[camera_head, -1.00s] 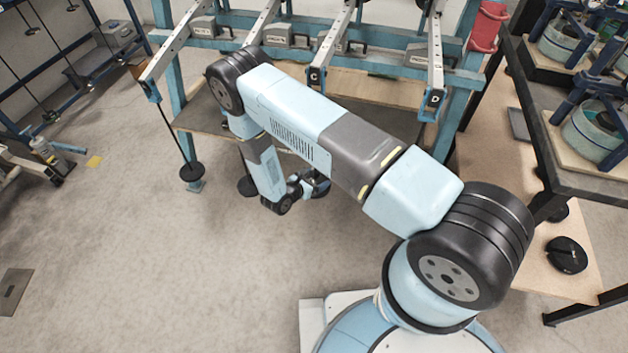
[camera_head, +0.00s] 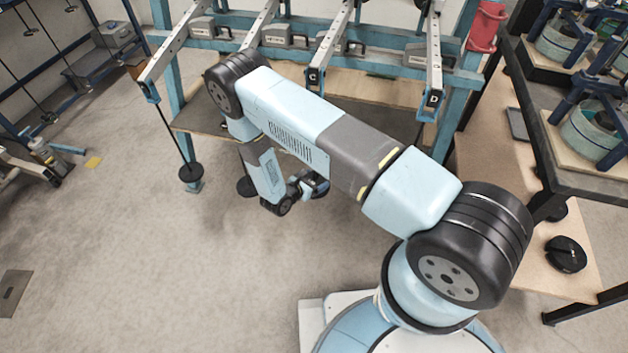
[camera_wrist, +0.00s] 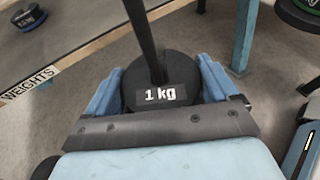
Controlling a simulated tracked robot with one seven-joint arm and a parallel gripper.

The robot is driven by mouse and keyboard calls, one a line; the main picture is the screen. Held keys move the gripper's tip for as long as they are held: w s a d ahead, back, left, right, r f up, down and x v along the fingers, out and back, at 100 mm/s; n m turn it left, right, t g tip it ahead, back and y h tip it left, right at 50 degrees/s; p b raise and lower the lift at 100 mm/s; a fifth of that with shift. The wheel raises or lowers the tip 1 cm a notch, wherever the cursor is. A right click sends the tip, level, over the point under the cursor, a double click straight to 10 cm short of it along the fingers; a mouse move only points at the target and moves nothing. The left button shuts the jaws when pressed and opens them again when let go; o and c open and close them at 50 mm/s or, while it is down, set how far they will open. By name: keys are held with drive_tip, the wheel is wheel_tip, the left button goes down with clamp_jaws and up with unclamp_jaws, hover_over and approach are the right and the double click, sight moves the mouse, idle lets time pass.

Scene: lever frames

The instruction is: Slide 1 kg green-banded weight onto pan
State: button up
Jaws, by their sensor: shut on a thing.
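A black disc weight marked "1 kg" (camera_wrist: 165,96) sits between the two blue fingers of my gripper (camera_wrist: 160,72) in the wrist view. The fingers are shut on its sides. A dark upright rod (camera_wrist: 143,38) meets the weight's top near its middle. I cannot tell whether the weight rests on a pan; whatever is under it is hidden. No green band shows on this weight from here. In the head view my gripper (camera_head: 315,186) is small and mostly hidden by my arm, below the lever frame.
A green-banded disc (camera_wrist: 301,12) is cut off at the wrist view's top right. A blue-banded weight (camera_wrist: 28,17) lies on a shelf labelled "WEIGHTS" (camera_wrist: 28,84). Hanging pans (camera_head: 191,173) and lever beams (camera_head: 322,50) stand around my arm. Open floor (camera_head: 150,270) lies left.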

drive_tip(key=o, duration=1.4)
drive_tip(key=shift+s+a, duration=0.1)
drive_tip(key=shift+v, duration=3.35)
drive_tip(key=shift+s+a+f, duration=0.1)
drive_tip(key=shift+s, duration=0.05)
